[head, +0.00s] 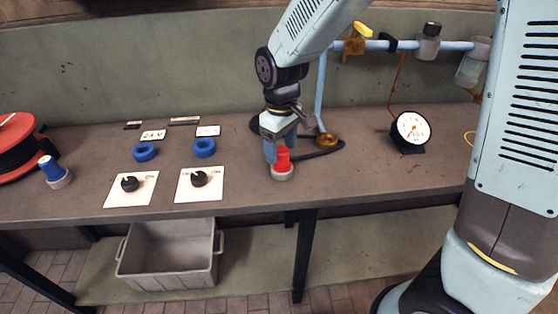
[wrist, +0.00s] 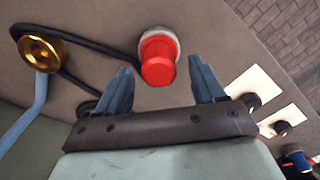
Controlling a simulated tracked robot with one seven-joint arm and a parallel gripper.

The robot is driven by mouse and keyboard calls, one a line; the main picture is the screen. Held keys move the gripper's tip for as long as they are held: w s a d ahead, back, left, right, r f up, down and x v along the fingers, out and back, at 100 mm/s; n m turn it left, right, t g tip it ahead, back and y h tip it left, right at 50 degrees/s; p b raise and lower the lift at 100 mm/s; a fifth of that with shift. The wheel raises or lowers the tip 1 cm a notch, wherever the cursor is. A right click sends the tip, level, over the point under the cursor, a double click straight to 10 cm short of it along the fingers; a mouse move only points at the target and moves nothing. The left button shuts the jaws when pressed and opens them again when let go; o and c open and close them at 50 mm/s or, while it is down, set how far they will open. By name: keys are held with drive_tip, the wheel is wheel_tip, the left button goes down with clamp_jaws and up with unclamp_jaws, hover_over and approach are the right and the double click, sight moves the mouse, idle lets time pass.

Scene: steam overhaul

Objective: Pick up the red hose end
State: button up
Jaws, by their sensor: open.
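The red hose end (head: 283,160) stands upright in a pale round holder (head: 283,174) near the front edge of the bench. It also shows in the wrist view (wrist: 158,66), just beyond the fingertips and between their lines. My gripper (head: 276,150) is above and close to the red hose end, pointing down. In the wrist view my gripper (wrist: 164,72) has its two blue fingers apart with nothing held between them. In the head view one finger partly overlaps the hose end's left side.
A black hose (wrist: 95,42) curves behind the holder beside a brass fitting (head: 327,140) on a blue pipe. A gauge (head: 411,129) stands to the right. Two dial plates (head: 187,190), blue rings (head: 204,148) and a blue hose end (head: 48,167) are left. A grey crate (head: 170,262) sits below.

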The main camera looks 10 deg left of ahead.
drive_tip(key=shift+f, duration=0.65)
drive_tip(key=shift+c, duration=0.3)
drive_tip(key=c, duration=1.2)
